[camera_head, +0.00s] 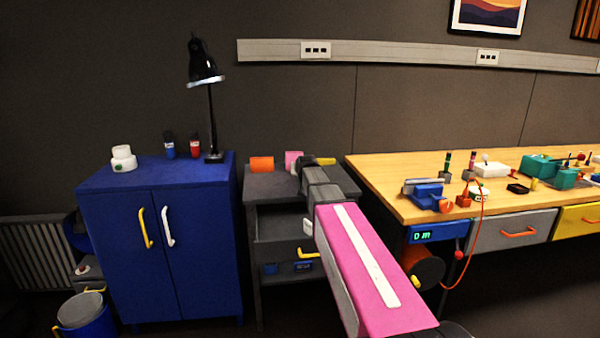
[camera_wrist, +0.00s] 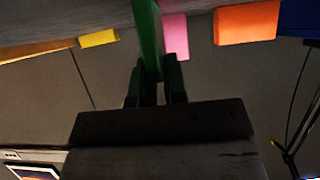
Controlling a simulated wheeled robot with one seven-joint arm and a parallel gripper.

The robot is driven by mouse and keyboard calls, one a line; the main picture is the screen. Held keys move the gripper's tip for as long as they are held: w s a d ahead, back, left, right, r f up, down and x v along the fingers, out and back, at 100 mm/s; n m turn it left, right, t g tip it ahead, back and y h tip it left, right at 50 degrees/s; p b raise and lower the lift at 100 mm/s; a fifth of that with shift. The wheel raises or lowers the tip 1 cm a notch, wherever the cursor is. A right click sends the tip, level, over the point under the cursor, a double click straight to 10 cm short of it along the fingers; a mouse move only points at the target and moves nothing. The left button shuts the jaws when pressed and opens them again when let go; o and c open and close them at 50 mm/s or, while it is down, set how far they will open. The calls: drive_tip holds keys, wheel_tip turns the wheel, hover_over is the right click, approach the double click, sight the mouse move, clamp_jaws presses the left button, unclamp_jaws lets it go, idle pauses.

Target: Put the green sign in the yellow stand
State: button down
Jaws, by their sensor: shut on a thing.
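The green sign (camera_wrist: 149,35) shows nearly edge-on in the wrist view as an upright green strip. My gripper (camera_wrist: 154,78) is shut on it, one finger on each side. In the head view my gripper (camera_head: 306,166) is over the grey cabinet, and I cannot make out the sign there. The yellow stand (camera_wrist: 98,38) is left of the sign in the wrist view, apart from it in the picture. In the head view the yellow stand (camera_head: 323,161) shows just right of my gripper, partly hidden by my arm. Its slot is not visible.
A pink block (camera_head: 293,158) and an orange block (camera_head: 261,164) stand on the grey cabinet (camera_head: 262,186) left of the yellow stand. A blue cabinet (camera_head: 160,185) with a black lamp (camera_head: 208,90) is farther left. A wooden desk (camera_head: 405,185) with several items is right.

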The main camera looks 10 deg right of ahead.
drive_tip(key=shift+f, duration=0.1)
drive_tip(key=c, duration=1.2)
unclamp_jaws()
drive_tip(key=shift+o, duration=0.2)
